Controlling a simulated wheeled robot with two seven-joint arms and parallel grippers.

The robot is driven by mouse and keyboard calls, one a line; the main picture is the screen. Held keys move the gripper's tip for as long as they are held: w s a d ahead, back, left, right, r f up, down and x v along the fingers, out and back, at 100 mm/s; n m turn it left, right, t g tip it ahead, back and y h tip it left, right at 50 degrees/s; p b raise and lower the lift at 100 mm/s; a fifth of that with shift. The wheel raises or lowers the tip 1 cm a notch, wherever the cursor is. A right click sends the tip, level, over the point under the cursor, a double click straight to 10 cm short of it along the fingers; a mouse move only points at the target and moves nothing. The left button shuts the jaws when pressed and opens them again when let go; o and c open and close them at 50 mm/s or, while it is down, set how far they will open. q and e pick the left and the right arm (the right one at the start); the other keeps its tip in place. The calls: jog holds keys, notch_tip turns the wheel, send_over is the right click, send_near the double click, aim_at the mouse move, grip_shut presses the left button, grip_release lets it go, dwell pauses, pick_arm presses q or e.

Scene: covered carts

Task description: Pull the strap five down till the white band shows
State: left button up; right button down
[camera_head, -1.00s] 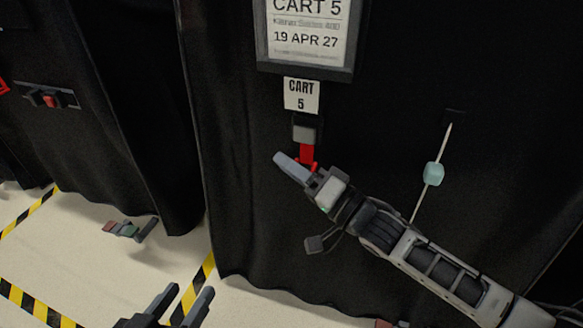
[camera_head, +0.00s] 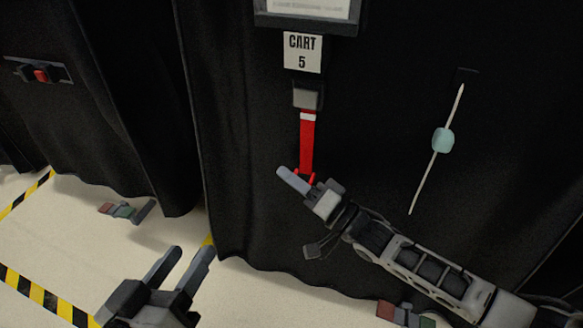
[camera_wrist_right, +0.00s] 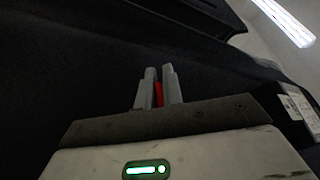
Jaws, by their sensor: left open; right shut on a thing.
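The red strap (camera_head: 307,142) of cart five hangs from a grey buckle (camera_head: 306,96) under the "CART 5" label (camera_head: 302,52). A white band (camera_head: 308,116) shows across the strap just below the buckle. My right gripper (camera_head: 299,179) is shut on the strap's lower end. In the right wrist view a bit of red strap (camera_wrist_right: 158,94) shows between its fingers. My left gripper (camera_head: 184,266) is open and empty at the lower left, apart from the strap.
A black cover hangs behind the strap. To the right is a pale cord with a light teal bead (camera_head: 443,140). Another cart with a red-centred fitting (camera_head: 41,75) stands at left. Black-and-yellow tape (camera_head: 38,298) marks the pale floor.

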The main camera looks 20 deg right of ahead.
jog(key=shift+f, duration=0.4)
jog(key=c, duration=1.5)
grip_release()
jog(key=shift+r, duration=0.1)
jog(key=shift+r, duration=0.1)
jog(key=shift+s+d+p, duration=0.3)
jog(key=shift+s+d, duration=0.05)
jog(key=shift+s, duration=0.05)
pick_arm(q)
jog(key=p, duration=0.1)
jog(key=a+f+m+g+y+p, duration=0.1)
jog(key=p, duration=0.1)
jog(key=shift+s+f, duration=0.2)
pick_arm(e)
jog(key=v, duration=1.5)
